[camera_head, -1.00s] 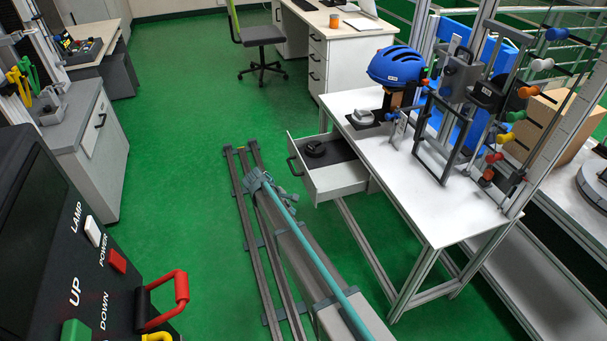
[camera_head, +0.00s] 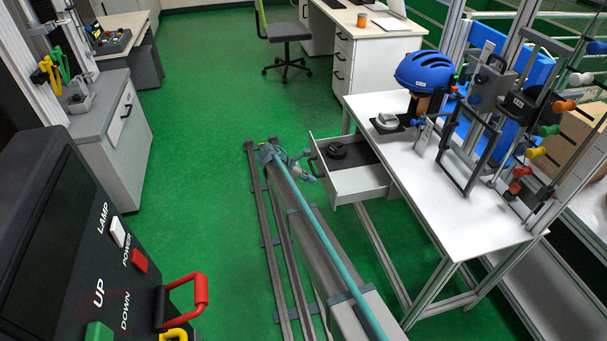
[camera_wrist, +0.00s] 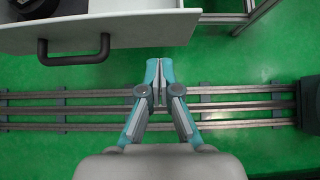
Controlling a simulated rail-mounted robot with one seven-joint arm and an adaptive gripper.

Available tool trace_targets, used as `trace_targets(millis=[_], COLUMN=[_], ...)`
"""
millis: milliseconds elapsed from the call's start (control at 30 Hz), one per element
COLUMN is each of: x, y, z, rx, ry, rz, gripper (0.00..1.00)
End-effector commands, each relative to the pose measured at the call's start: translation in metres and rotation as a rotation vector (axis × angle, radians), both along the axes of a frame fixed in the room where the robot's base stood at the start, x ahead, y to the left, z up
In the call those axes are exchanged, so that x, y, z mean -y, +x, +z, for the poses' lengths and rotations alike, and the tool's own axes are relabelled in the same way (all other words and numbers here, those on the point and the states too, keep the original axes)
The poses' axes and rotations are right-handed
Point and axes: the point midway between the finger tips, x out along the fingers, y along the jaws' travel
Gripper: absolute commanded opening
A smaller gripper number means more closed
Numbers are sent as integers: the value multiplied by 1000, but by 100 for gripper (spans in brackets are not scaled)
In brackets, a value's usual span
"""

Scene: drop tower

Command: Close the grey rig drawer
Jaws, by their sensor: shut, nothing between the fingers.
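The rig drawer (camera_head: 362,184) is pulled out from under the white bench, with a light front and a dark handle (camera_head: 318,160). A round black object lies in it on a dark liner. In the wrist view the drawer front (camera_wrist: 135,30) crosses the upper left, with its black bar handle (camera_wrist: 75,58) to the left of my fingers. My gripper (camera_wrist: 159,65) is shut and empty, its teal fingertips just below the drawer front's right part in the picture. Contact cannot be told. In the head view my gripper (camera_head: 312,172) is small, close to the drawer front.
The white bench (camera_head: 455,215) carries a blue helmet (camera_head: 425,71), a small grey device (camera_head: 387,121) and a frame with coloured knobs. Floor rails (camera_head: 262,230) run beside the bench. A black control panel (camera_head: 70,230) stands at lower left.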

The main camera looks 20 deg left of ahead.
Motion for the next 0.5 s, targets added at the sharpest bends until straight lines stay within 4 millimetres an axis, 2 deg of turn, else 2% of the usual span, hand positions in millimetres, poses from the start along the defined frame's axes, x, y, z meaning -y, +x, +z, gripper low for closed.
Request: trace_targets(millis=[200, 300, 500], x=[23, 36, 48], y=[19, 29, 40], z=[-28, -25, -26], rx=[0, -1, 0], ry=[0, 1, 2], rz=[-1, -3, -1], gripper=[0, 0, 0])
